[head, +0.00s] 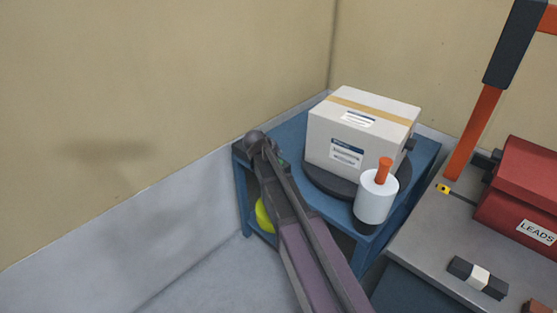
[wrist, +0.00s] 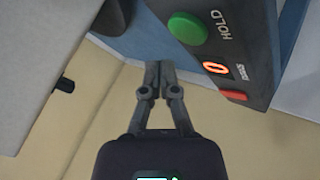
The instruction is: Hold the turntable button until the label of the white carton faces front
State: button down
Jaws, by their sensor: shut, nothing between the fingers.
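The white carton (head: 330,128) sits on a dark round turntable (head: 325,183) on a blue stand (head: 425,155). A label (head: 346,153) shows on its near side face, and another label is on top beside the tan tape. In the wrist view, a control panel carries a green button (wrist: 188,28) marked HOLD, a lit display (wrist: 215,68) that seems to read 0, and a red button (wrist: 234,95). My gripper (wrist: 159,68) is shut and empty, its tips below and left of the green button, apparently apart from it. In the head view my arm hides the panel.
A white cylinder with an orange top (head: 376,200) stands at the stand's near right corner. A yellow-green round thing (head: 264,216) is low on the stand, partly behind my arm. A grey bench (head: 425,235) at right holds a red box (head: 515,200) marked LEADS. Walls close the back and left.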

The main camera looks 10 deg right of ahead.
jog(key=shift+r+p, duration=1.5)
jog(key=shift+r, duration=0.25)
jog(key=s+f+g+y, duration=0.2)
jog(key=s+g+y, duration=0.1)
jog(key=s, duration=1.1)
jog(key=s+f+g+y, duration=0.3)
jog(key=s+g, duration=0.1)
jog(key=s, duration=1.1)
notch_tip(320, 180, up, 22)
jog(key=p, duration=2.3)
jog(key=shift+w+d+m, duration=0.2)
jog(key=shift+m, duration=0.1)
jog(key=shift+r, duration=0.1)
